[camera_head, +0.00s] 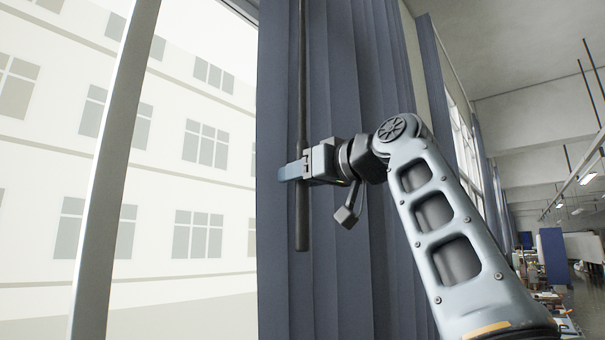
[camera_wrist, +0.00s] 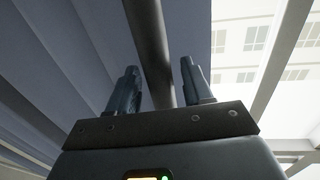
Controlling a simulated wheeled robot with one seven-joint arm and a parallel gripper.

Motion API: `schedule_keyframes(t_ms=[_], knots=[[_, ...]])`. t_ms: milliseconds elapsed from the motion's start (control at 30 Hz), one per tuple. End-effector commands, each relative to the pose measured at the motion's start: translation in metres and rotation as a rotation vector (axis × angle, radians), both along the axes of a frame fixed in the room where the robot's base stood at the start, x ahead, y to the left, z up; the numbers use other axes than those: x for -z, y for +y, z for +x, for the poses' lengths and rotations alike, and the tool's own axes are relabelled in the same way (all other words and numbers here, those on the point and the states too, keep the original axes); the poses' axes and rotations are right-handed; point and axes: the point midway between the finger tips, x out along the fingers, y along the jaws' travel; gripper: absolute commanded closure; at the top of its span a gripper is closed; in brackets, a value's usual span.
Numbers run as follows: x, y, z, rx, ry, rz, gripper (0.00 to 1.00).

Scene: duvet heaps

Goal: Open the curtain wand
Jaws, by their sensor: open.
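The curtain wand (camera_head: 302,100) is a thin dark rod hanging upright in front of the blue curtain (camera_head: 345,70). Its lower end hangs below my gripper (camera_head: 290,172). In the wrist view the wand (camera_wrist: 150,45) passes between the two fingers of my gripper (camera_wrist: 160,85). The fingers are open, with a gap to the wand that is wider on the left finger's tip side than I can measure. The curtain (camera_wrist: 80,50) fills the left of the wrist view. Where the wand goes behind the gripper's body is hidden.
A window with a pale metal frame post (camera_head: 115,170) stands at the left, with a building (camera_head: 205,145) outside. A second curtain (camera_head: 437,85) hangs farther along the wall. A long room with cluttered tables (camera_head: 550,297) stretches away at the right.

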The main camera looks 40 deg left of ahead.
Motion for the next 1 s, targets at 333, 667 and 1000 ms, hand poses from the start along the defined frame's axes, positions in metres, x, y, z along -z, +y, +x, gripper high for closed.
schedule_keyframes(t_ms=[333,667,1000], knots=[[0.0003,-0.0002,-0.0001,0.000,0.000,0.000,0.71],[0.0004,-0.0003,-0.0001,0.000,0.001,0.000,1.00],[0.0008,-0.0017,0.0001,0.000,0.001,0.000,1.00]])
